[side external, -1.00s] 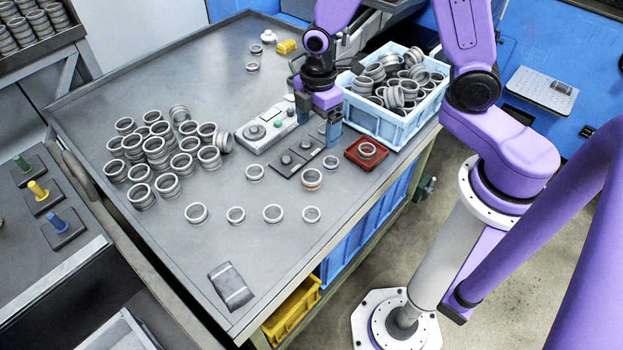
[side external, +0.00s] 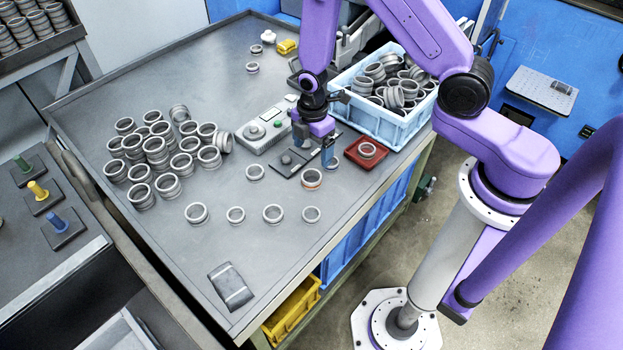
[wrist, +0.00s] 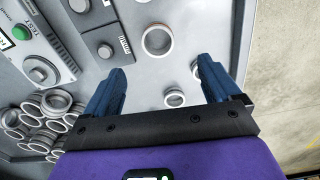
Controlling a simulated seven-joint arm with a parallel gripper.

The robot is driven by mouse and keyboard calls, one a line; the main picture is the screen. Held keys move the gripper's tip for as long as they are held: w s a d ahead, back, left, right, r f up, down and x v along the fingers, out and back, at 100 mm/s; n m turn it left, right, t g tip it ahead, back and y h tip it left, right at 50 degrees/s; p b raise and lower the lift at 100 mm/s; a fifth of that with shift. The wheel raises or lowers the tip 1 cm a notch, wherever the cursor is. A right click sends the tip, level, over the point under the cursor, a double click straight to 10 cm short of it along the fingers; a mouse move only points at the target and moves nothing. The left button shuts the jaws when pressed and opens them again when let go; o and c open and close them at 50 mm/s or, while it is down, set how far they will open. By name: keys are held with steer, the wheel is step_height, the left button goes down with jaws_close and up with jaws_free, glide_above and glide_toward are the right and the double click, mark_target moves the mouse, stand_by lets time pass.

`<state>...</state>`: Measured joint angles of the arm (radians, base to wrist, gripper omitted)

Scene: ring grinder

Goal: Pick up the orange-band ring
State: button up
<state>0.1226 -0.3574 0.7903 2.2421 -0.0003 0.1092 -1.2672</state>
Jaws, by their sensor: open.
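The orange-band ring (side external: 311,179) lies flat on the grey table in the side view, just in front of the dark button panel (side external: 293,160). My gripper (side external: 314,153) is open and empty, pointing down over the panel, a little behind the ring in that view. In the wrist view, my gripper's two blue fingers (wrist: 162,72) are spread wide. A ring (wrist: 157,39) shows beyond and between the fingertips there.
Loose rings stand near the front, including one (side external: 272,213) and another (side external: 311,214). A ring pile (side external: 155,150) is at left. A red tray (side external: 366,153) holding a ring and a blue bin (side external: 372,118) are at right. A grey control box (side external: 264,130) stands behind.

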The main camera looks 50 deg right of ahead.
mark_target(312, 175)
steer(key=shift+w+f, duration=0.15)
steer(key=shift+f, duration=5.4)
steer(key=shift+d, duration=0.1)
steer(key=c, duration=1.2)
